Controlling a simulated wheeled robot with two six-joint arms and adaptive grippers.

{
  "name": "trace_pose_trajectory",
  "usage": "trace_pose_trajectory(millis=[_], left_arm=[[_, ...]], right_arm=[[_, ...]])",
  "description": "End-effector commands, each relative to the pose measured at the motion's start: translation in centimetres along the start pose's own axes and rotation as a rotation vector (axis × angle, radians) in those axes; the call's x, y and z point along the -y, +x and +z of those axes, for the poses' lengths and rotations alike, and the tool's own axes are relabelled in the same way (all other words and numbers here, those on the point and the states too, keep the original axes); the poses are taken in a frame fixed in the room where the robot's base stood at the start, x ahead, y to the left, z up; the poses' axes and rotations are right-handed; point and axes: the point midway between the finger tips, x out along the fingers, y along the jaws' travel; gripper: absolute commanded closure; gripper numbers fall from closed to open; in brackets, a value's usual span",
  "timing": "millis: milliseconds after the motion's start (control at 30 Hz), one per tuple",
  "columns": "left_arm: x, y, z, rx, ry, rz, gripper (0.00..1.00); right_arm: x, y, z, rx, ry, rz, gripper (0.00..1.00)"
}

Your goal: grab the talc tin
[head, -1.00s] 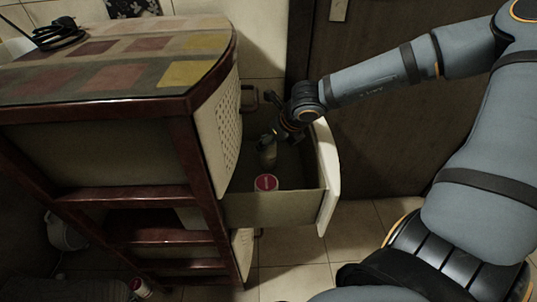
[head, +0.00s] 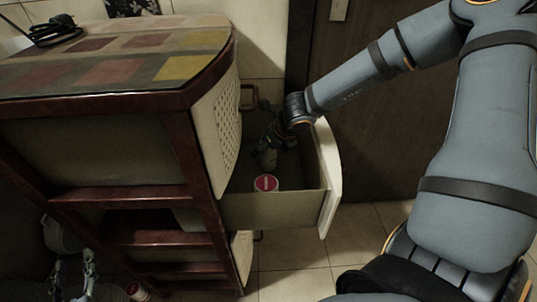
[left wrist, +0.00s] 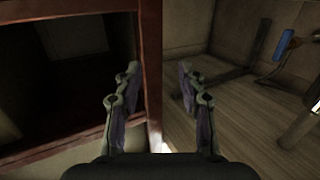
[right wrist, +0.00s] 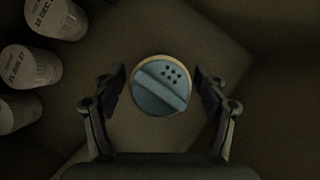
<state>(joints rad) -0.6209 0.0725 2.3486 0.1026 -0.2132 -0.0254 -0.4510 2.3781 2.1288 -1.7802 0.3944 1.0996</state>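The talc tin (right wrist: 162,87) shows from above in the right wrist view, with a round blue-grey lid, a raised bar and small holes. It stands in the open drawer (head: 275,208); in the head view its pale body (head: 268,160) is partly hidden by my right gripper (head: 266,143). The right gripper is open, its fingers on either side of the lid with gaps visible. My left gripper (head: 88,268) is low at the left in the head view. In the left wrist view it is open and empty (left wrist: 159,68), beside a reddish-brown cabinet post.
A red-lidded container (head: 265,183) stands in the drawer near the tin. Several white pots with printed dates (right wrist: 32,65) lie at the left in the right wrist view. The drawer's white front (head: 328,175) and the cabinet (head: 120,95) border the space. The left wrist view shows a blue-handled object (left wrist: 287,44).

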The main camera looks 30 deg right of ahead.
Motion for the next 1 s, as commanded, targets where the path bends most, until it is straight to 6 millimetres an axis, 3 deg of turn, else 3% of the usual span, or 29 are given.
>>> trace_pose_trajectory(millis=[67, 433, 767, 1000], left_arm=[[0.0, 0.0, 0.0, 0.001, 0.000, 0.000, 0.60], [0.0, 0.0, 0.0, 0.001, 0.000, 0.000, 0.60], [0.0, -0.1, 0.7, 0.025, -0.002, 0.000, 0.60], [-0.1, -1.0, 4.5, 0.180, -0.015, 0.004, 0.60]], right_arm=[[0.0, 0.0, 0.0, 0.000, 0.000, 0.000, 0.42], [0.0, 0.0, 0.0, 0.000, 0.000, 0.000, 0.92], [0.0, -0.2, 0.1, 0.001, 0.000, 0.000, 0.92], [0.0, -1.3, 0.8, 0.003, 0.000, 0.000, 0.92]])
